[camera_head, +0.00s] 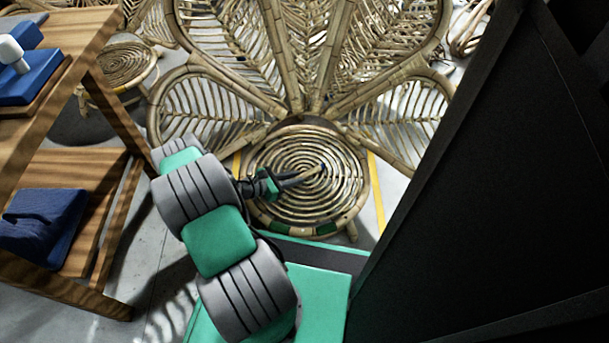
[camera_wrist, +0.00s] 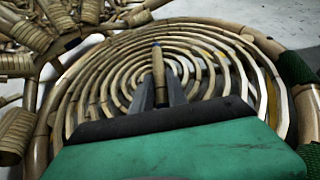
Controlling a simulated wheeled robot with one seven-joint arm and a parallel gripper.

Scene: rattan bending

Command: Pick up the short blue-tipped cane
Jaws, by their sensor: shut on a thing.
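The short cane (camera_head: 317,171) shows in the head view as a small pale stick with a blue tip, over the round woven rattan seat (camera_head: 348,192). My gripper (camera_head: 303,177) is shut on it, with the tip sticking out to the upper right. In the wrist view, the cane (camera_wrist: 158,66) stands out between the two dark fingers of my gripper (camera_wrist: 160,88), its far end dark. I cannot tell whether the cane touches the seat.
A large petal-shaped rattan back (camera_head: 311,60) rises behind the seat. A wooden shelf (camera_head: 90,170) with blue items stands at the left, with a smaller round rattan seat (camera_head: 120,66) behind it. A large black panel (camera_head: 500,190) fills the right side.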

